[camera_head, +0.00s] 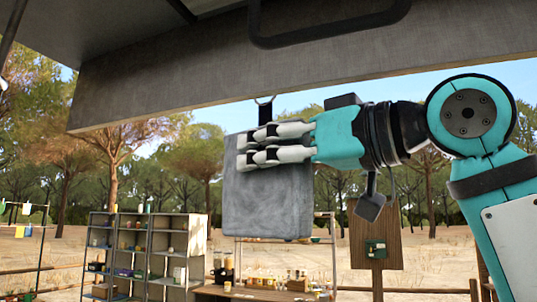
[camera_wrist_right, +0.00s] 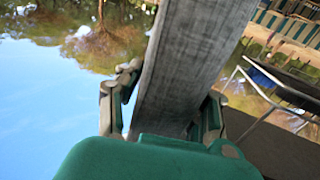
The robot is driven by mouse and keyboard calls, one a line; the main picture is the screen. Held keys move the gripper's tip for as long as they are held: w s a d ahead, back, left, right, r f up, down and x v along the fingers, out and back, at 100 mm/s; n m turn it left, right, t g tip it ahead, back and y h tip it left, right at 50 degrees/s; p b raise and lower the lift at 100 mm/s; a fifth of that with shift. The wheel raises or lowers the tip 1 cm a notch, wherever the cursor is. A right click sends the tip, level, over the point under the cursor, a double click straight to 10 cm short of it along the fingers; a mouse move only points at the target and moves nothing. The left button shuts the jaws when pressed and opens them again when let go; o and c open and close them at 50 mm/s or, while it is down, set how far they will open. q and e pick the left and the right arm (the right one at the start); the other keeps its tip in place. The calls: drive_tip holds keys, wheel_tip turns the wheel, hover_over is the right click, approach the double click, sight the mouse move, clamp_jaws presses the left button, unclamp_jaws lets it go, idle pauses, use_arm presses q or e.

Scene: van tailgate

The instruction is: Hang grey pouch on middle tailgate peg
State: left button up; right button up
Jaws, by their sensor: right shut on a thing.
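The grey pouch (camera_head: 268,205) hangs upright below the tailgate (camera_head: 200,75) in the head view. A dark strap (camera_head: 265,113) with a metal ring (camera_head: 264,100) rises from its top to the tailgate's lower edge. My right gripper (camera_head: 262,145) comes in from the right and is shut on the upper part of the pouch. In the right wrist view, a grey surface (camera_wrist_right: 185,70), seemingly the pouch, lies between the fingers of this gripper (camera_wrist_right: 165,108). No peg can be made out, so I cannot tell whether the ring is around one. My left gripper is out of view.
A black bar handle (camera_head: 330,35) runs along the tailgate above. Grey shelves (camera_head: 147,250) and a table (camera_head: 250,292) with jars stand in the background. A wooden post with a board (camera_head: 376,235) stands behind my right arm. Open air lies left of the pouch.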

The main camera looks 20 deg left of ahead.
idle(0.3)
drive_tip(key=o, duration=1.3)
drive_tip(key=shift+o, duration=0.2)
drive_tip(key=v, duration=1.2)
